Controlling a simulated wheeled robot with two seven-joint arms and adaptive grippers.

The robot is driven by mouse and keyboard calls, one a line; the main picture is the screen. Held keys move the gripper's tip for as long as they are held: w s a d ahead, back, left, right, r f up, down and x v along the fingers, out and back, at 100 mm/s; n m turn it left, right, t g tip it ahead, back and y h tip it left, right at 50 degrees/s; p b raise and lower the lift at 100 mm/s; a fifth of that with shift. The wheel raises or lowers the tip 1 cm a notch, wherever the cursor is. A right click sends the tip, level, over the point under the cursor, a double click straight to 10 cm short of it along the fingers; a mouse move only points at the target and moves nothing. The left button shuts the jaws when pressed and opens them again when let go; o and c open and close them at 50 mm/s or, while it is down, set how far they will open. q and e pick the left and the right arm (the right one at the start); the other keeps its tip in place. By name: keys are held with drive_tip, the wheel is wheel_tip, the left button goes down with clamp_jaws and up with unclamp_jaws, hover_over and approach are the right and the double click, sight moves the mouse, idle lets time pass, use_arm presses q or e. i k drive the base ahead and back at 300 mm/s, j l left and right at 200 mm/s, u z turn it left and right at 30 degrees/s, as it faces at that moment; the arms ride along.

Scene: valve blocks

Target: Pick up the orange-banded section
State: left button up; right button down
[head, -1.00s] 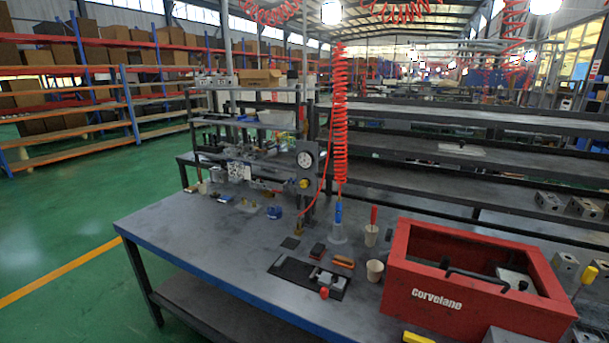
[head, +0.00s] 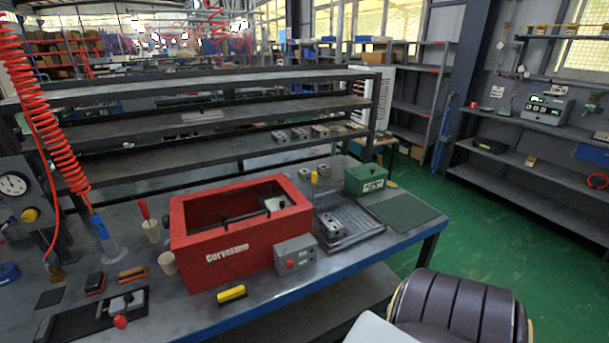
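I cannot make out an orange band on any metal block from here. Grey metal blocks (head: 328,228) sit in a dark tray (head: 372,224) on the workbench, right of the red Corvelane box (head: 240,262). A metal part with a red knob (head: 120,321) lies on a dark mat (head: 75,322) at the lower left. A small orange-brown block (head: 132,274) lies near it; what it is I cannot tell. The inside of the red box is partly hidden by its walls. Neither of my grippers is in view.
A grey control box (head: 295,255) and a yellow-topped item (head: 231,294) are at the bench front. A green box (head: 366,179) and a bare green mat (head: 406,213) are at the right end. A dark padded seat (head: 460,308) stands in front. Green floor is open at right.

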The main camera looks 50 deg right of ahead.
sight(332, 226)
drive_tip(key=z, duration=1.9)
drive_tip(key=i+l+u, duration=0.2)
drive_tip(key=l, duration=0.25)
drive_tip(key=i+l+u, duration=0.2)
drive_tip(key=l, duration=0.3)
drive_tip(key=i+l+u, duration=0.2)
drive_tip(key=l, duration=0.3)
drive_tip(key=l+u, duration=0.15)
drive_tip(key=l, duration=0.35)
drive_tip(key=i+l+u, duration=0.2)
drive_tip(key=l, duration=0.35)
drive_tip(key=k, duration=0.05)
